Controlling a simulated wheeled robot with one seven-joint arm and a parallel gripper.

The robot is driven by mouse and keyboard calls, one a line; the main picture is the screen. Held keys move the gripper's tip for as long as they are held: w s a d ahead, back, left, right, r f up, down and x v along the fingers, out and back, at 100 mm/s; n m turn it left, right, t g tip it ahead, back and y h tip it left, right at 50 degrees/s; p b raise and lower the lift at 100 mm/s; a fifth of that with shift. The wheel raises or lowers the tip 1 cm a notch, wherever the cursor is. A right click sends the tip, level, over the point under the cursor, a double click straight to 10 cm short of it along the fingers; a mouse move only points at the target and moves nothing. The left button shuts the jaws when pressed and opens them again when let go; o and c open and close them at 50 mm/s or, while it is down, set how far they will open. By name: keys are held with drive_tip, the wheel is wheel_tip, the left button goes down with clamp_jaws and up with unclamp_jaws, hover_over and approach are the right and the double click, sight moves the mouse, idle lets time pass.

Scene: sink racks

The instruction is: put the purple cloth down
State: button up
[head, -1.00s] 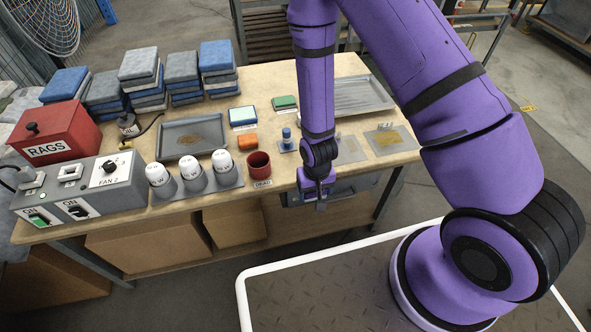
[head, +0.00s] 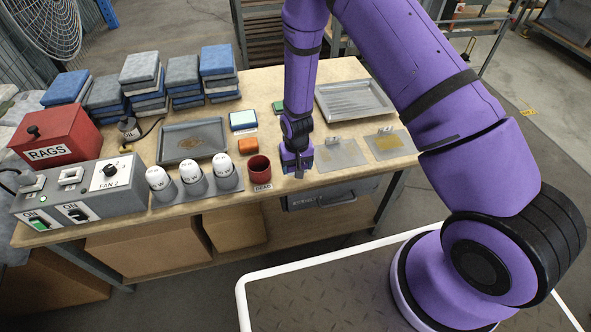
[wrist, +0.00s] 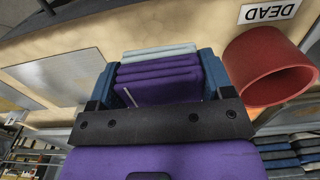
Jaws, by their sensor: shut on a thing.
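My gripper (head: 297,172) is over the front part of the wooden table, just right of the red cup. In the wrist view, its two blue fingers (wrist: 156,85) are shut on the sides of the folded purple cloth (wrist: 155,78). Several purple layers show between the fingers, with a pale blue-green layer (wrist: 158,50) at their far edge. In the head view I cannot tell the cloth apart from my purple gripper. I cannot tell whether the cloth touches the table.
The red cup (head: 259,168) stands close by, with its DEAD label (wrist: 269,12). A grey plate (head: 340,154) lies to the right, and another (head: 388,144) beyond it. An orange block (head: 248,146) and a grey tray (head: 192,141) are to the left. The drawer (head: 330,195) is below.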

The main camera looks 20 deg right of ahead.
drive_tip(key=shift+w, duration=0.6)
drive_tip(key=shift+s+f, duration=0.1)
drive_tip(key=shift+f, duration=1.65)
drive_tip(key=shift+f, duration=0.1)
drive_tip(key=o, duration=1)
drive_tip(key=shift+o, duration=0.2)
wheel_tip(320, 180, up, 12)
drive_tip(key=shift+r, duration=0.1)
drive_tip(key=shift+r, duration=0.1)
